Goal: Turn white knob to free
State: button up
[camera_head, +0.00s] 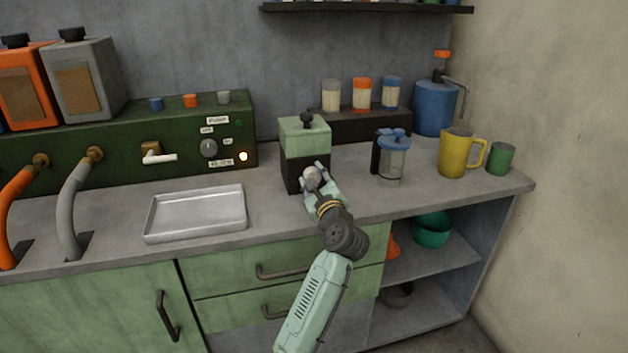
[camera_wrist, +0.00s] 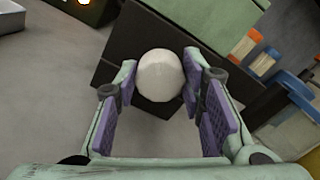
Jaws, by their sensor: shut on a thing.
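The white knob (camera_wrist: 161,74) is round and sits on the dark lower front of a small box (camera_head: 304,139) with a pale green top. In the head view the knob (camera_head: 312,173) shows between the fingers. My gripper (camera_wrist: 160,88) has its purple-padded fingers on either side of the knob and is shut on it. In the head view my gripper (camera_head: 318,184) reaches up to the box's front from the counter's front side. I see no marking on the knob, and no label for free is readable.
A metal tray (camera_head: 196,213) lies left of the box on the grey counter. A clear jar with a blue lid (camera_head: 394,155), a yellow mug (camera_head: 455,153) and a green cup (camera_head: 500,158) stand to the right. A dark green panel (camera_head: 120,135) stands behind the tray.

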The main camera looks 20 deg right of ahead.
jog(key=n, duration=0.3)
jog(key=shift+n, duration=0.4)
jog(key=n+b, duration=0.1)
jog(key=n, duration=0.2)
jog(key=shift+f, duration=0.1)
jog(key=n+b, duration=0.1)
jog(key=n, duration=0.5)
jog(key=shift+n+b, duration=0.4)
jog(key=n+b, duration=0.2)
jog(key=n, duration=0.4)
jog(key=shift+f, duration=0.15)
jog(key=n+b, duration=0.2)
jog(key=n, duration=0.4)
jog(key=shift+n+b, duration=0.3)
jog(key=shift+b, duration=0.1)
jog(key=o, duration=1.1)
jog(key=shift+o, duration=0.2)
